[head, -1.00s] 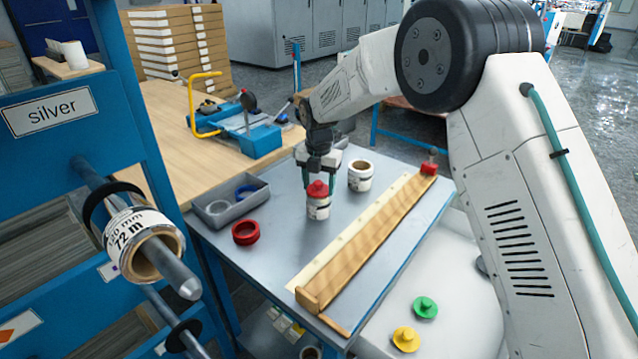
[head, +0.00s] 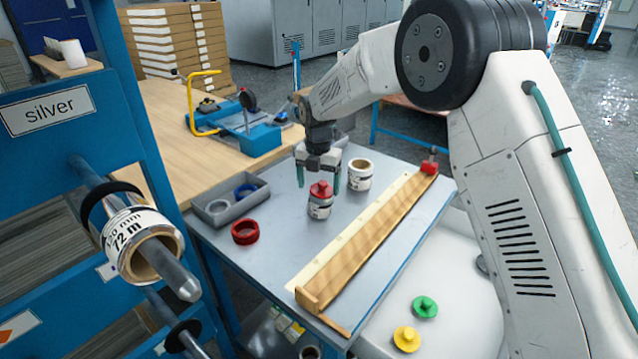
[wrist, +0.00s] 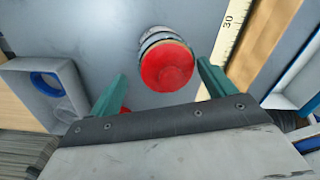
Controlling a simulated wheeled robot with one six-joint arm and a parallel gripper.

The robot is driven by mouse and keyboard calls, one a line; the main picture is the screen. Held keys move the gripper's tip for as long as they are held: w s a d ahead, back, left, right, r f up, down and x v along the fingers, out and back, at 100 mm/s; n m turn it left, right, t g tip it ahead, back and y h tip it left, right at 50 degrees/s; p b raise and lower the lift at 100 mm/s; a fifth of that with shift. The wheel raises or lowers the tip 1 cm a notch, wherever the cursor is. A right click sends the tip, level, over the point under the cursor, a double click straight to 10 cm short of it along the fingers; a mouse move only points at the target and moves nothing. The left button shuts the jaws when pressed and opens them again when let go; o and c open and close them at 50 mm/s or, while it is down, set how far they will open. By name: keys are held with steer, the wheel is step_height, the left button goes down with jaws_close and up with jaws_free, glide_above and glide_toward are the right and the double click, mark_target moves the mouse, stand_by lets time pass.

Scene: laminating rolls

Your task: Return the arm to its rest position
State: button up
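My gripper (head: 320,180) is open, its green fingers spread apart above the grey table (head: 275,240). A small roll with a red plug in its top (head: 320,200) stands on the table just below the fingers. In the wrist view the red-topped roll (wrist: 166,65) lies beyond the fingertips, with nothing visible held between the fingers (wrist: 160,85). My arm reaches in from the right of the head view. A second white roll (head: 360,174) stands to the right of the red-topped one, with no plug in its core.
A wooden measuring board (head: 365,245) with a ruler lies along the table's right side. A grey bin (head: 231,204) and red rings (head: 245,231) lie left. Green (head: 425,307) and yellow (head: 406,339) plugs lie on a white surface. A silver-labelled rack (head: 60,180) with a large roll (head: 143,247) stands left.

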step_height(320, 180, up, 7)
steer(key=shift+d+r, duration=0.1)
steer(key=shift+r+m, duration=0.1)
steer(key=shift+m, duration=0.9)
steer(key=s+m, duration=0.1)
steer(key=s+d+f+m, duration=0.1)
steer(key=m, duration=0.1)
steer(key=s+f+m, duration=0.1)
steer(key=shift+s+d+f+m+g, duration=0.15)
steer(key=shift+d+m+g, duration=0.15)
steer(key=shift+d+g, duration=0.1)
steer(key=s+d+r+m, duration=0.4)
steer(key=s+d+m, duration=0.4)
steer(key=s, duration=0.6)
steer(key=s+d+r+m+t, duration=0.1)
steer(key=s+d+r+m, duration=0.4)
steer(key=s+d+m, duration=0.4)
steer(key=s+d+r+m+t, duration=0.1)
steer(key=s+d+r+m, duration=0.3)
steer(key=s, duration=1.4)
steer(key=d+m, duration=0.4)
steer(key=d, duration=0.1)
steer(key=shift+s+d+r, duration=0.15)
steer(key=shift+s+r, duration=0.2)
steer(key=shift+s, duration=0.05)
